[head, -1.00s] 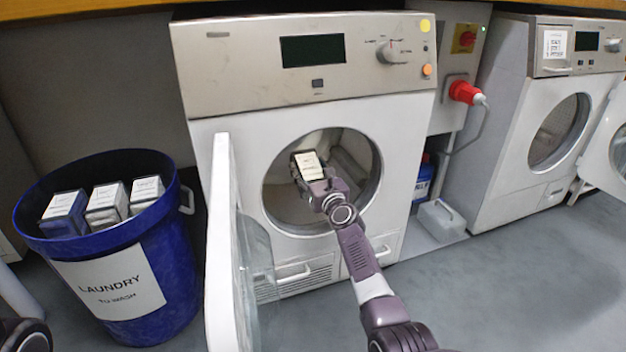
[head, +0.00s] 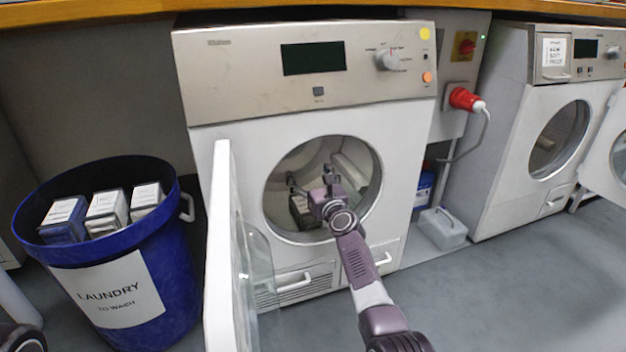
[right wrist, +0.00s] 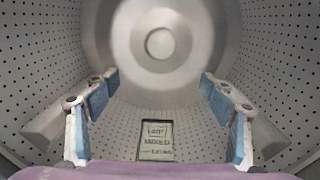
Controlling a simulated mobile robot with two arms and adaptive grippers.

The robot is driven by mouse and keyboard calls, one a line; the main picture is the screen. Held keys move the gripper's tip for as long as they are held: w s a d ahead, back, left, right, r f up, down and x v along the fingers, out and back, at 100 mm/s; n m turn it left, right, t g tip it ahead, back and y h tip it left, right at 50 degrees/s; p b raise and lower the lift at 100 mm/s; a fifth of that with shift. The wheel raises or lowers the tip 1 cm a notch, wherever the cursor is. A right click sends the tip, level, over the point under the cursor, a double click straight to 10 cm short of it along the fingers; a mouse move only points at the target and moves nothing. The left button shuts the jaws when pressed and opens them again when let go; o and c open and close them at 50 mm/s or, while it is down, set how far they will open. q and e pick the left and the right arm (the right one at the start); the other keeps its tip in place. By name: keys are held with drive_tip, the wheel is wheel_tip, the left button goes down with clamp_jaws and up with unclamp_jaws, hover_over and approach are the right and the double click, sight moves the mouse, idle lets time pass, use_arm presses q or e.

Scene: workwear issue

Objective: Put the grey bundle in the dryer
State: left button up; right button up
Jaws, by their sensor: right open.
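The dryer (head: 400,165) stands in the middle of the head view, its round door (head: 222,250) swung open to the left. My right gripper (head: 316,180) is inside the drum opening with its fingers spread. The grey bundle (head: 303,212) lies low in the drum, just below the gripper and partly hidden by it. My left gripper is out of view.
A blue laundry tub (head: 175,270) with several labelled bundles stands to the left of the open door. A second machine (head: 510,150) with an open door stands at the right. A white container (head: 443,228) and a red plug (head: 465,99) are between the machines.

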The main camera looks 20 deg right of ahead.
drive_tip(key=s, duration=0.7)
drive_tip(key=shift+a, duration=0.1)
idle(0.5)
